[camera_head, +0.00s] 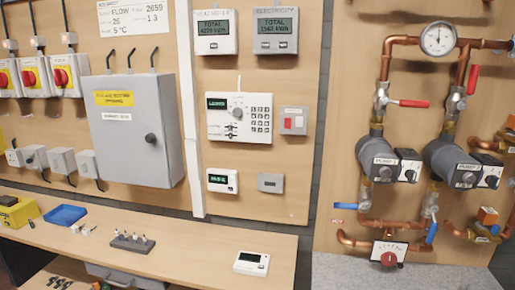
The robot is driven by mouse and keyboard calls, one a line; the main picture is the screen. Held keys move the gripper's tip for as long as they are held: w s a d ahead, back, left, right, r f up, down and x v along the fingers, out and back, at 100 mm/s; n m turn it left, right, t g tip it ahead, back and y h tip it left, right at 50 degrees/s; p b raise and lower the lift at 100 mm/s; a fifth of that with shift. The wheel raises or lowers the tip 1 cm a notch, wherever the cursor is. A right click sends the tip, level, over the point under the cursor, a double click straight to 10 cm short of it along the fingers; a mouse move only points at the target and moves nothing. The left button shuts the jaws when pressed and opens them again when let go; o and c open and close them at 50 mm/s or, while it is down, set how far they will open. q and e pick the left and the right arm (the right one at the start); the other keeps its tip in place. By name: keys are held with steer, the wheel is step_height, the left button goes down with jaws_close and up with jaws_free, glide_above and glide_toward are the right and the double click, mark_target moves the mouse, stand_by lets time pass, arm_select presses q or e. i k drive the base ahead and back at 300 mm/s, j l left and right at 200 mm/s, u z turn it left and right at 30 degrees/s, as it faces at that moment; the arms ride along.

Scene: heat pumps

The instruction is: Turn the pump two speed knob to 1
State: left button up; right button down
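Two grey pumps hang on the copper pipework at the right of the head view. The left pump (370,152) has a white label reading "PUMP" with a number too small to read surely. Its black control box carries a speed knob (410,175). The right pump (446,160) has a similar label, and its black control box carries another speed knob (491,181). The knob settings are too small to read. Which pump is pump two cannot be told surely from the labels. Neither of my grippers shows in this view.
A pressure gauge (438,39) and red-handled valves (413,103) sit above the pumps. A dial with a red knob (389,258) is below. A grey cabinet (137,130) and control panels fill the left wall. A wooden bench (190,245) runs below, with a thermostat (251,263) on it.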

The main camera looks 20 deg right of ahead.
mark_target(494, 181)
steer(key=z, duration=1.85)
